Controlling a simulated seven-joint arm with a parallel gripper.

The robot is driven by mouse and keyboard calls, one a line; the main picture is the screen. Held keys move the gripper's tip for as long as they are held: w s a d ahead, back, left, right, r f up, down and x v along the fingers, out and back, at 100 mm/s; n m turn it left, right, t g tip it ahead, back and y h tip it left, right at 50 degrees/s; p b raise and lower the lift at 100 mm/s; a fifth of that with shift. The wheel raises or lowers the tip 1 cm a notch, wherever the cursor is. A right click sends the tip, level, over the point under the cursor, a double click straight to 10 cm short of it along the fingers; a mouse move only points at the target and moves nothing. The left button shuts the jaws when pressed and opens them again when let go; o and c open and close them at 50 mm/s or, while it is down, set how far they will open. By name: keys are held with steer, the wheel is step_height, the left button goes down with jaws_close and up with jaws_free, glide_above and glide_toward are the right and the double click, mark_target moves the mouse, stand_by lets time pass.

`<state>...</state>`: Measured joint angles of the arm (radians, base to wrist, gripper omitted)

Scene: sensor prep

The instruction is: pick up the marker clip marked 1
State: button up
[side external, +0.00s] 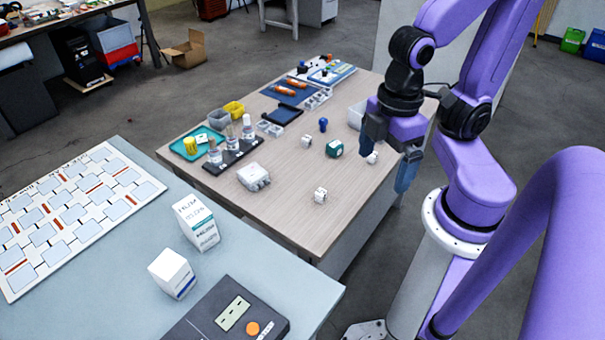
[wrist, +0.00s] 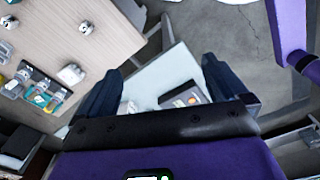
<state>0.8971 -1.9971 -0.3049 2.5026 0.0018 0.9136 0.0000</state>
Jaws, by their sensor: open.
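Several small white clip-like pieces lie on the wooden table: one near the front edge (side external: 320,195), one farther back (side external: 307,141), and one beside my gripper's fingers (side external: 372,158). Their numbers are too small to read, so I cannot tell which is marked 1. My gripper (side external: 390,157) is above the table's right edge, fingers down, open and empty. In the wrist view, my gripper's fingers (wrist: 160,84) are spread over the floor and the grey bench, with no clip between them. A small white piece (wrist: 86,27) shows on the wood at upper left.
A green-and-white cube (side external: 334,148) and blue knob (side external: 323,125) stand near the clips. A white box (side external: 254,177), black bottle rack (side external: 222,163) and teal tray (side external: 185,152) are farther left. The grey bench (side external: 255,265) holds cartons and a dark device (side external: 222,318). Bare wood surrounds the front clip.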

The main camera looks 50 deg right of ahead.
steer(key=c, duration=0.8)
steer(key=w+d+f+h, duration=0.4)
steer(key=w+f+h, duration=0.15)
steer(key=w, duration=0.25)
steer(key=n+h, duration=0.6)
steer(key=h, duration=0.3)
glide_toward(371, 158)
steer(key=shift+t+y, duration=0.25)
steer(key=shift+t, duration=0.05)
steer(key=d, duration=0.4)
steer(key=shift+s+f, duration=0.2)
steer(key=shift+f, duration=0.05)
steer(key=shift+f+x, duration=0.15)
steer(key=shift+x, duration=1.2)
steer(key=shift+f+x, duration=0.15)
steer(key=shift+x, duration=1.2)
